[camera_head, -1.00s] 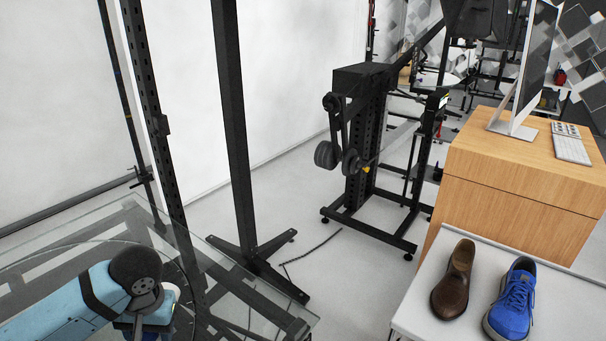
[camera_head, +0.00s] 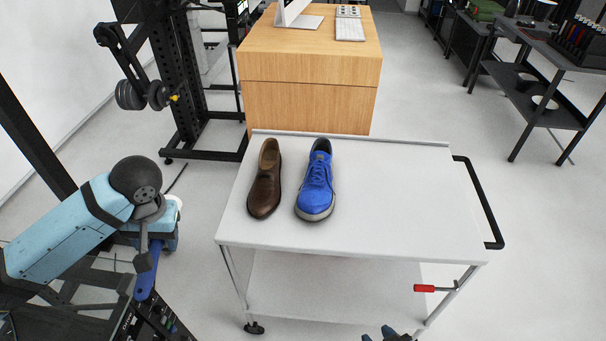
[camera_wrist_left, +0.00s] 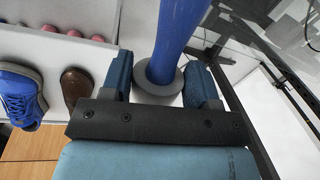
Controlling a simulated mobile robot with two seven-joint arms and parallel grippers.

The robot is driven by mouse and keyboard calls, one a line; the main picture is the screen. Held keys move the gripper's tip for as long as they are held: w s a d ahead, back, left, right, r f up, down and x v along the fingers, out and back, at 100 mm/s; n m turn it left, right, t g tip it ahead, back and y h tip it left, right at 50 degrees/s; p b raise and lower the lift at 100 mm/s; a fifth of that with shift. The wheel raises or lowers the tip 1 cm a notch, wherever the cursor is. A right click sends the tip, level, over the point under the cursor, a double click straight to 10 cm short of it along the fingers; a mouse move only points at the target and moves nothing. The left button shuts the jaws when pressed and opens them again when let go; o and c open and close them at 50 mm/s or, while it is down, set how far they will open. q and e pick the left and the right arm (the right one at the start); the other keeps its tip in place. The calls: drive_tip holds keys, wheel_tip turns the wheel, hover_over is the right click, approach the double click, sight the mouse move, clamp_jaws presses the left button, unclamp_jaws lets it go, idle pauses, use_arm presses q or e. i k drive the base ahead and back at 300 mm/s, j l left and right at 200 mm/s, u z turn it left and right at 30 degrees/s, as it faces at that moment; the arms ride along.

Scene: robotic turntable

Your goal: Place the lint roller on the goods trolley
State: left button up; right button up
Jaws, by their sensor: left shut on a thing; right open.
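The lint roller shows as a blue handle (camera_head: 147,272) below my left gripper (camera_head: 150,243). In the left wrist view the blue handle (camera_wrist_left: 180,32) and its grey round end lie between the fingers of my left gripper (camera_wrist_left: 158,82), which is shut on it. The roller's other end cannot be made out. The white goods trolley (camera_head: 400,195) stands right of my left gripper, with a clear gap between them. My right gripper (camera_head: 388,335) is open, with only its tips at the bottom edge of the head view.
A brown shoe (camera_head: 265,182) and a blue shoe (camera_head: 317,182) stand on the trolley's left half; its right half is clear. A black push handle (camera_head: 487,205) is at its right end. A wooden desk (camera_head: 310,60) stands behind. Black gym equipment (camera_head: 180,85) is at back left.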

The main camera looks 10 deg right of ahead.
sight(370, 202)
drive_tip(key=i+l+z, duration=0.15)
drive_tip(key=l, duration=0.15)
drive_tip(key=l+z, duration=0.15)
drive_tip(key=l, duration=0.15)
drive_tip(key=i+l+z, duration=0.15)
drive_tip(key=i+l, duration=0.1)
drive_tip(key=l, duration=0.2)
drive_tip(key=i+l, duration=0.1)
drive_tip(key=l, duration=0.25)
drive_tip(key=i+l, duration=0.15)
drive_tip(key=l, duration=0.15)
